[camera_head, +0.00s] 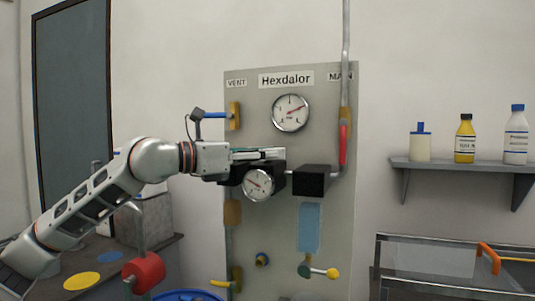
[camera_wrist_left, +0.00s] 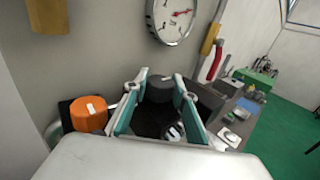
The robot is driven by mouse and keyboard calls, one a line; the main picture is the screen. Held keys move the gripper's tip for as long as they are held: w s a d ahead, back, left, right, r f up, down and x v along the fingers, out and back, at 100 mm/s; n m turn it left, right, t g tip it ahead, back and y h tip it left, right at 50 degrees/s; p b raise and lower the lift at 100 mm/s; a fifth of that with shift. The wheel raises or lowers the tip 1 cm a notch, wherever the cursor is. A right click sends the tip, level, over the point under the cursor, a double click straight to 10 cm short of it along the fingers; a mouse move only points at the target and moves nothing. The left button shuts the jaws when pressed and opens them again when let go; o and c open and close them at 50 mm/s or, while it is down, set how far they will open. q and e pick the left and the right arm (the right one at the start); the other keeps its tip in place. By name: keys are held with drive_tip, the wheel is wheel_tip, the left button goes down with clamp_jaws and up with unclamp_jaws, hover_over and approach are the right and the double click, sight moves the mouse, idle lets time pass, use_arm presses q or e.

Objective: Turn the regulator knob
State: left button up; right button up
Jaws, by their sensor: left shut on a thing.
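My left gripper (camera_head: 272,154) reaches in from the left to the regulator on the grey panel, just above its small round gauge (camera_head: 258,185). In the left wrist view the two teal-lined fingers of the gripper (camera_wrist_left: 158,80) stand on either side of a dark round knob (camera_wrist_left: 159,90) with a small pale mark and are shut on it. An orange round knob (camera_wrist_left: 88,114) with a white mark sits apart, left of the fingers. In the head view the held knob is hidden by the fingers. My right gripper is in neither view.
The grey Hexdalor panel (camera_head: 325,100) carries a larger gauge (camera_head: 290,113), a black box (camera_head: 311,180), a red-handled pipe (camera_head: 343,142) and a yellow-tipped lever (camera_head: 332,274). A shelf (camera_head: 470,166) with bottles is at right. A red object (camera_head: 145,271) stands in front at left.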

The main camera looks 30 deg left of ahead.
use_arm(q)
drive_tip(key=shift+d+y, duration=0.1)
drive_tip(key=shift+y, duration=0.2)
drive_tip(key=shift+f+n+t+y, duration=0.1)
drive_tip(key=shift+n+t+y, duration=0.2)
drive_tip(key=shift+n+y, duration=0.3)
drive_tip(key=shift+n+t+y, duration=0.4)
drive_tip(key=shift+n+y, duration=0.2)
drive_tip(key=shift+y, duration=0.3)
drive_tip(key=shift+n+y, duration=0.7)
drive_tip(key=shift+y, duration=0.3)
drive_tip(key=o, duration=0.8)
drive_tip(key=shift+o, duration=0.2)
